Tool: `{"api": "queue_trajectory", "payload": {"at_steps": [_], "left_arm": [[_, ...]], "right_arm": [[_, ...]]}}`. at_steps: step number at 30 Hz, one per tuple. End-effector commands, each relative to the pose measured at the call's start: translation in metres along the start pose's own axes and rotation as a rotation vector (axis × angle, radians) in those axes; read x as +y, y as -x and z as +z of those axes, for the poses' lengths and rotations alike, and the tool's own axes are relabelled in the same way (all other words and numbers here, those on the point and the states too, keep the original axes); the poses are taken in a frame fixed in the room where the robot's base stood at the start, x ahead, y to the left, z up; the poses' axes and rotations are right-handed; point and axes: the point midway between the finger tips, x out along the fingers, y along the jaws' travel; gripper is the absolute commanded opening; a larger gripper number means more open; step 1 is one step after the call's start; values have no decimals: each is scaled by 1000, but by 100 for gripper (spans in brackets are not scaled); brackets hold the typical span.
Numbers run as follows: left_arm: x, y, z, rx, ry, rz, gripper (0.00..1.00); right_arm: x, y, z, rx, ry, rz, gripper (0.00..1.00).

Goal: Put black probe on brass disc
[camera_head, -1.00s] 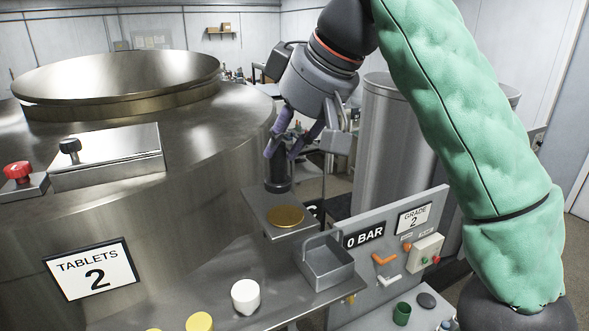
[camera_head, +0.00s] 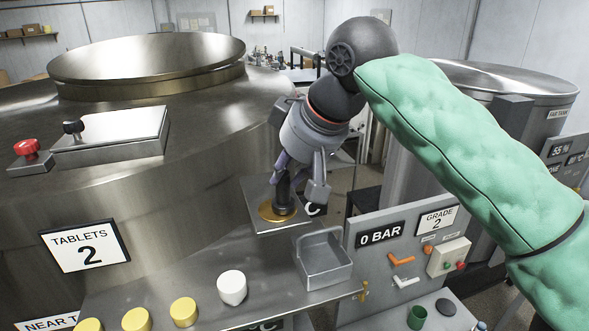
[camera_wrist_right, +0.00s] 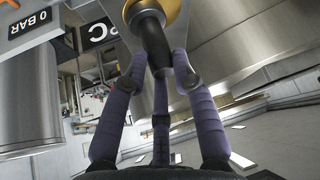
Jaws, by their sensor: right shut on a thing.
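The brass disc (camera_head: 268,212) lies on a small grey plate (camera_head: 262,224) fixed at the side of the large steel vessel. My right gripper (camera_head: 295,186) is shut on the black probe (camera_head: 284,192) and holds it roughly upright over the disc. The probe's lower end appears at the disc's surface in the head view; whether it touches I cannot tell. In the right wrist view the probe (camera_wrist_right: 155,45) runs between the purple fingers toward the brass disc (camera_wrist_right: 172,10). My left gripper is not in view.
An empty grey metal tray (camera_head: 325,262) is right of the plate, beside the "0 BAR" panel (camera_head: 380,234). A white cup (camera_head: 232,287) and several yellow pieces (camera_head: 183,311) stand on the front ledge. The steel vessel (camera_head: 200,150) is close on the left.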

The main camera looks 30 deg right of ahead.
Motion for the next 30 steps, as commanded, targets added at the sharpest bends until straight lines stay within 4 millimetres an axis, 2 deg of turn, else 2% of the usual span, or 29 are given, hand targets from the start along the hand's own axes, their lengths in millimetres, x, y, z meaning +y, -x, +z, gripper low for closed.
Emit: {"api": "queue_trajectory", "payload": {"at_steps": [6,7,9,22,26,30], "left_arm": [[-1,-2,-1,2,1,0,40],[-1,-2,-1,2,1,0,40],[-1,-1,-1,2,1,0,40],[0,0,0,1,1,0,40],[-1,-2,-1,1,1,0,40],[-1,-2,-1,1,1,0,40]], "right_arm": [[0,-2,1,-2,2,0,0],[-1,-3,1,-3,2,0,30],[0,-2,1,-2,2,0,50],[-1,2,-1,0,2,-1,51],[-1,17,-1,2,2,-2,51],[-1,45,-2,4,4,-3,51]]}}
